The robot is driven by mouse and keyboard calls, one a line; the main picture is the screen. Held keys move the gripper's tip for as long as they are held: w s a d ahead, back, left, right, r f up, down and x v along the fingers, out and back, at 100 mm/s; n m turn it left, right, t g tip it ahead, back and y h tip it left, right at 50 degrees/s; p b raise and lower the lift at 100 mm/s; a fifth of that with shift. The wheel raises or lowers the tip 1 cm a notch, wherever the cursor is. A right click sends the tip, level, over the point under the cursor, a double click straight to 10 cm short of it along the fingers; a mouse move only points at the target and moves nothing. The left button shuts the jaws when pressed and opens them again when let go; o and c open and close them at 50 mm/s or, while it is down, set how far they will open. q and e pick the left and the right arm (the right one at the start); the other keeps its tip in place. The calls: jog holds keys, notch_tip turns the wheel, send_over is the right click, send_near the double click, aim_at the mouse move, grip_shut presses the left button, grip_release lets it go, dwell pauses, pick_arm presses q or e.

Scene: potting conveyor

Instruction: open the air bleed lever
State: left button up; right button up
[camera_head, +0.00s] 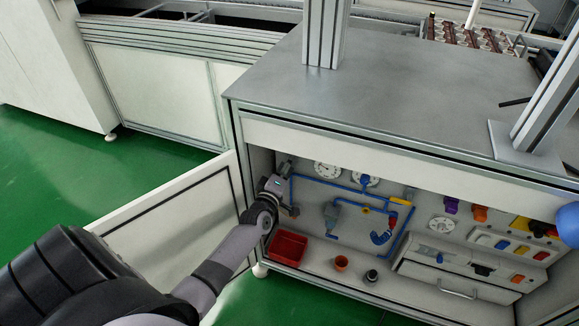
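My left arm reaches from the lower left into the open cabinet, past its open door. My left gripper (284,172) is at the inner left wall, by the left end of the blue pipework (322,182). Its fingers are small and dark here, so I cannot tell if they are open, shut or touching a part. The pipework carries a blue fitting (365,181), a yellow-orange handle (400,201) and a red-and-blue curved part (384,236). I cannot tell which part is the air bleed lever; it may be hidden by the gripper.
The white door (172,225) stands open at left. A red bin (288,247), an orange cup (341,262) and a dark cup (371,275) sit on the cabinet floor. Gauges (327,170) line the back wall. A grey panel with a handle (459,291) juts out at right.

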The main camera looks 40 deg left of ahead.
pick_arm(q)
jog(key=shift+s+a+n+b, duration=0.1)
jog(key=shift+a+n+b, duration=0.15)
jog(key=shift+n, duration=0.75)
jog(key=shift+a+n+b, duration=0.15)
jog(key=shift+n+b, duration=0.05)
jog(key=shift+n, duration=0.8)
pick_arm(e)
jog(key=shift+v, duration=2)
jog(key=shift+w+r, duration=0.1)
jog(key=shift+r, duration=0.05)
pick_arm(q)
jog(key=o, duration=1.2)
jog(key=v, duration=1.2)
